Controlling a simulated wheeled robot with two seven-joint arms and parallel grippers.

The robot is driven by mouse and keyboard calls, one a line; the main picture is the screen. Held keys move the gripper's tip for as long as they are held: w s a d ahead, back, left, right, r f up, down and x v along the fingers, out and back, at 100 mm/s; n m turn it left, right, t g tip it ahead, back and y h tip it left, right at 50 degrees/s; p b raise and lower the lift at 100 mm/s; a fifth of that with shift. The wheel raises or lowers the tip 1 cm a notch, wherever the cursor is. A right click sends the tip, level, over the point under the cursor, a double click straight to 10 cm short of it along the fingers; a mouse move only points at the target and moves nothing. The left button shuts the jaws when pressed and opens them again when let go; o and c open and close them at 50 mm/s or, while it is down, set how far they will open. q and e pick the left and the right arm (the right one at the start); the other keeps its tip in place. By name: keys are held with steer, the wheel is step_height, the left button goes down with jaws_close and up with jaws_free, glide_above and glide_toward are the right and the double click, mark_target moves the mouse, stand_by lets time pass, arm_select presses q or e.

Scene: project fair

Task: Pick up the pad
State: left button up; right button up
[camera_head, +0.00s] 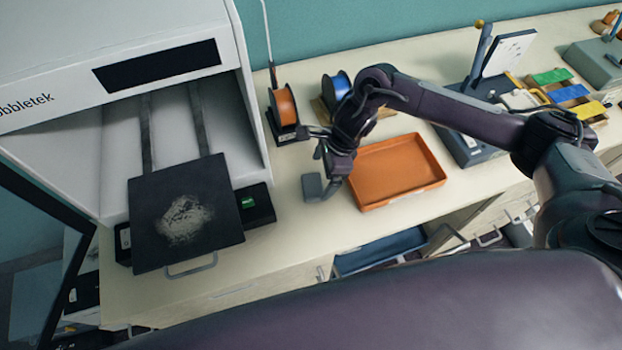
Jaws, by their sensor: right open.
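My right arm reaches in from the right, and its gripper (323,186) hangs low over the light worktop, just left of the orange tray. The gripper is open, and I see nothing clearly held in it. I cannot tell if this plate is the pad. My left gripper is not in view.
The empty orange tray (402,161) lies beside my right gripper. An orange spool (286,106) and a blue spool (339,84) stand behind. The white printer (60,60) fills the left. Coloured blocks (568,93) lie at the right. Bare worktop (285,215) shows in front.

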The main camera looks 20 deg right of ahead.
mark_target(314, 185)
steer(key=shift+s+a+f+p, duration=0.3)
steer(key=shift+a+f+p, duration=0.3)
steer(key=shift+p, duration=0.3)
steer(key=shift+w+a+f+p, duration=0.1)
steer(key=shift+f+p, duration=0.15)
steer(key=shift+f, duration=0.1)
steer(key=shift+w+a+f+p, duration=0.1)
steer(key=shift+f+p, duration=0.15)
steer(key=shift+f, duration=0.1)
steer(key=f, duration=0.2)
steer(key=shift+w+a+f, duration=0.2)
steer(key=shift+w+f, duration=0.1)
steer(key=shift+w, duration=0.05)
steer(key=c, duration=1)
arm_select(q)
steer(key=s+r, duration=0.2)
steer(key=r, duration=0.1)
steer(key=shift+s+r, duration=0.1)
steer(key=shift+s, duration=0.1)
arm_select(e)
steer(key=shift+c, duration=0.2)
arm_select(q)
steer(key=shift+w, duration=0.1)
arm_select(e)
steer(key=shift+r, duration=0.1)
